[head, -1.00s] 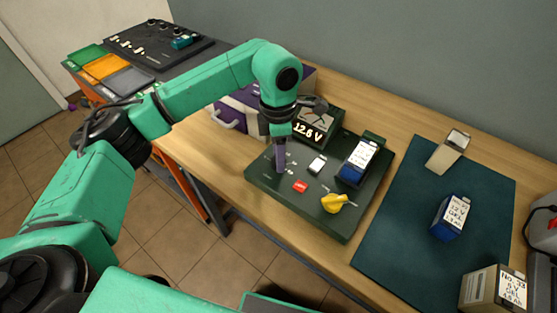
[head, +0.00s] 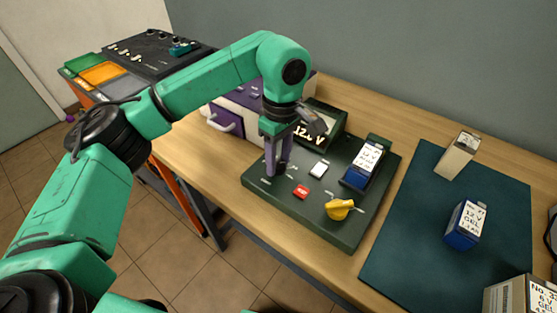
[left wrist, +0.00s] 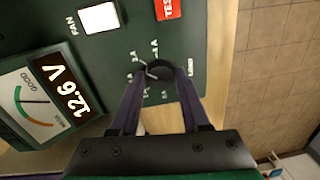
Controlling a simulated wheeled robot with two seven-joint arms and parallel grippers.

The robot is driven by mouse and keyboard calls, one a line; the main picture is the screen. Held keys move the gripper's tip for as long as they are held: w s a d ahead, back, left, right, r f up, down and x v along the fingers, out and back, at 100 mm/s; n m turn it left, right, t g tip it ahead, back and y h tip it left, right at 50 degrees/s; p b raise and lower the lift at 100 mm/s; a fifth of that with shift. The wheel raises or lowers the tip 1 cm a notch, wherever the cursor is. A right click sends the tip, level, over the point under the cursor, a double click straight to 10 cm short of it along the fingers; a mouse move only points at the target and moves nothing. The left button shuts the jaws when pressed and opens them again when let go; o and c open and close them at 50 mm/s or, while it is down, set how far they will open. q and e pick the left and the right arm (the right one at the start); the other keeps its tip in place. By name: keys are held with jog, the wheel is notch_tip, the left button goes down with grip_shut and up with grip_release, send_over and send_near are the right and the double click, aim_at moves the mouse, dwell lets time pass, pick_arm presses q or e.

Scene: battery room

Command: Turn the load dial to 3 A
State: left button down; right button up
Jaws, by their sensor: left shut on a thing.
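The load dial (left wrist: 157,66) is a dark round knob with a pale pointer line, on the dark green tester panel (head: 337,228). In the left wrist view, small amp marks ring it and "LOAD" is printed beside it. The pointer faces left in that view; I cannot read for sure which mark it meets. My left gripper (head: 277,172) points down at the panel's left part. Its purple fingers (left wrist: 159,74) are shut on the dial's sides. My right gripper is not in view.
The panel also carries a red TEST button (head: 301,192), a white FAN switch (head: 319,170), a yellow knob (head: 340,209) and a blue battery (head: 364,163). A voltage meter (left wrist: 43,97) reads 12.6 V. Other batteries stand on a teal mat (head: 417,250) at right.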

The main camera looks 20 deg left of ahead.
aim_at(280, 162)
pick_arm(q)
jog(key=shift+w+r+m, duration=0.1)
jog(key=shift+r+m, duration=0.05)
jog(key=shift+m, duration=0.45)
jog(key=shift+c, duration=1.9)
grip_release()
notch_tip(280, 162, up, 5)
jog(key=shift+w+d+f+b, duration=0.1)
jog(key=shift+f+b, duration=0.05)
jog(key=shift+b, duration=0.2)
notch_tip(280, 162, up, 10)
jog(key=p, duration=0.2)
jog(key=shift+w+d, duration=0.15)
jog(key=shift+p, duration=0.35)
